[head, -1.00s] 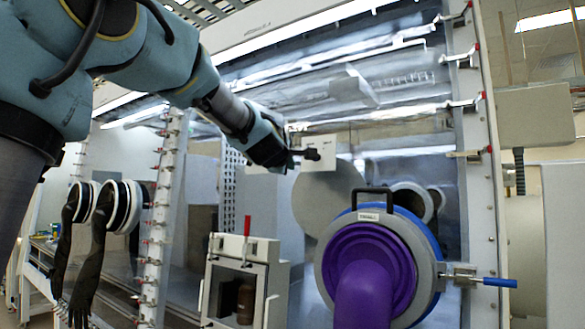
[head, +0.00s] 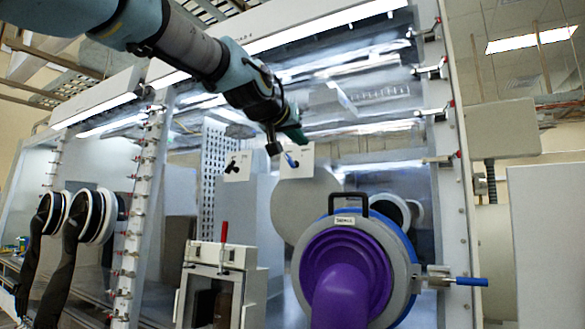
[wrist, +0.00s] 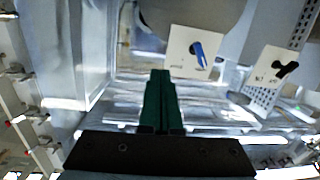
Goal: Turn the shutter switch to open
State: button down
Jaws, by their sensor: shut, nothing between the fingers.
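Two pale square plates with rotary knobs sit on the glovebox front. One plate has a blue knob (head: 291,159), seen also in the wrist view (wrist: 198,53). The other has a black knob (head: 233,166), seen also in the wrist view (wrist: 284,70). The lettering is too small to read, so I cannot tell which is the shutter switch. My gripper (head: 298,136) is shut and empty, just above the blue-knob plate in the head view. In the wrist view its green fingers (wrist: 161,75) point left of the blue knob, apart from it in the picture.
A round port with a purple sleeve (head: 345,270) and blue-handled latch (head: 470,282) stands below right. A white box with a red lever (head: 224,235) is below. Black gloves (head: 75,230) hang at left. Clamped frame posts (head: 455,150) stand at right.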

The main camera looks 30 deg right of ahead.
aim_at(290, 161)
jog(key=w+d+m+p, duration=0.1)
jog(key=d+m, duration=0.1)
jog(key=m, duration=0.1)
jog(key=w+d+m+y, duration=0.1)
jog(key=w+d+m, duration=0.1)
jog(key=m, duration=0.2)
jog(key=w+d+m+t+y+p, duration=0.1)
jog(key=w+d+m, duration=0.1)
jog(key=m, duration=0.1)
jog(key=shift+w+d+m+p, duration=0.15)
jog(key=shift+w+m+p, duration=0.05)
jog(key=shift+m+p, duration=0.2)
jog(key=shift+w+a+f+p, duration=0.25)
jog(key=shift+w+a+f, duration=0.25)
jog(key=shift+w+f, duration=0.15)
jog(key=shift+w+a+f+p, duration=0.2)
jog(key=shift+w+a+f, duration=0.3)
jog(key=shift+w+f, duration=0.15)
jog(key=shift+w+a+f+m+b, duration=0.15)
jog(key=shift+f+m+b, duration=0.15)
jog(key=shift+b, duration=0.1)
